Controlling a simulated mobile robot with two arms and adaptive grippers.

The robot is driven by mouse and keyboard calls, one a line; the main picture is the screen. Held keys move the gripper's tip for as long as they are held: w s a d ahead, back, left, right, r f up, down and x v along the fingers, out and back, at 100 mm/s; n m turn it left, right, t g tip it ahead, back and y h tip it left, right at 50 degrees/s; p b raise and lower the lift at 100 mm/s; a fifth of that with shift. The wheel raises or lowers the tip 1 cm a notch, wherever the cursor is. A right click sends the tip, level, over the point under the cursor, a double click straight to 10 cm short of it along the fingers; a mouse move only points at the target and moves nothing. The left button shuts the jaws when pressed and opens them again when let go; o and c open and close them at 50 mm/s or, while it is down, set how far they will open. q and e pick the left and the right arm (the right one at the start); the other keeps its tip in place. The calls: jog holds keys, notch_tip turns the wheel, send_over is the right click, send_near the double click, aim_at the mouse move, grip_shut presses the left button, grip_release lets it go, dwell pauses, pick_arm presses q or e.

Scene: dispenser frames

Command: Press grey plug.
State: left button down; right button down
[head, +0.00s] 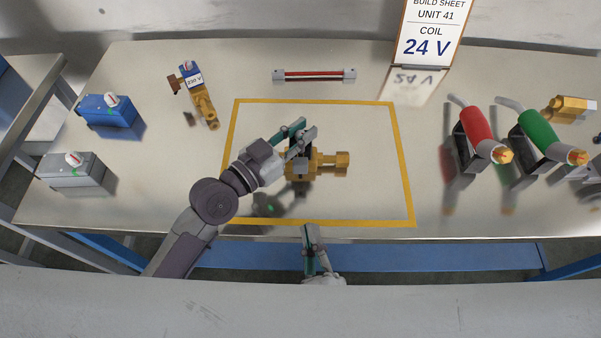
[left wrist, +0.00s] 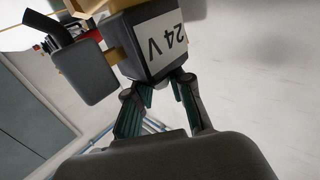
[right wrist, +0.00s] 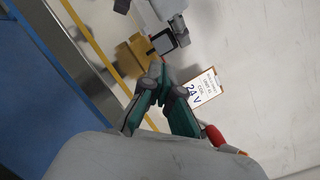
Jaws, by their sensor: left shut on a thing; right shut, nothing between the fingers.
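A grey block with a round white top, possibly the grey plug (head: 72,170), stands at the table's left edge, apart from both grippers. My left gripper (head: 298,135) is shut on a dark coil block with a 24 V label (left wrist: 165,45), at the brass valve (head: 335,160) inside the yellow outline. A dark grey block (left wrist: 85,75) shows beside the coil in the left wrist view; I cannot tell whether they touch. My right gripper (head: 308,229) is shut and empty at the table's front edge.
A blue block (head: 108,112) and a brass valve marked 230 V (head: 203,100) stand at left. A red-striped bar (head: 314,75) and a 24 V build sheet (head: 430,35) are behind. Red (head: 475,125) and green (head: 537,130) handles stand at right. The outlined area's right part is clear.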

aim_at(301, 170)
jog(key=s+m+h, duration=0.1)
jog(key=m, duration=0.2)
jog(key=s+a+m+h, duration=0.1)
jog(key=m, duration=0.3)
jog(key=s+a+m+h, duration=0.1)
jog(key=m, duration=0.2)
jog(key=shift+s+r+m, duration=0.15)
jog(key=shift+r+m, duration=0.15)
jog(key=shift+r, duration=0.1)
jog(key=w, duration=1.4)
jog(key=shift+a, duration=0.1)
jog(key=shift+w, duration=1.1)
pick_arm(q)
jog(key=shift+s, duration=0.1)
jog(key=shift+d, duration=0.1)
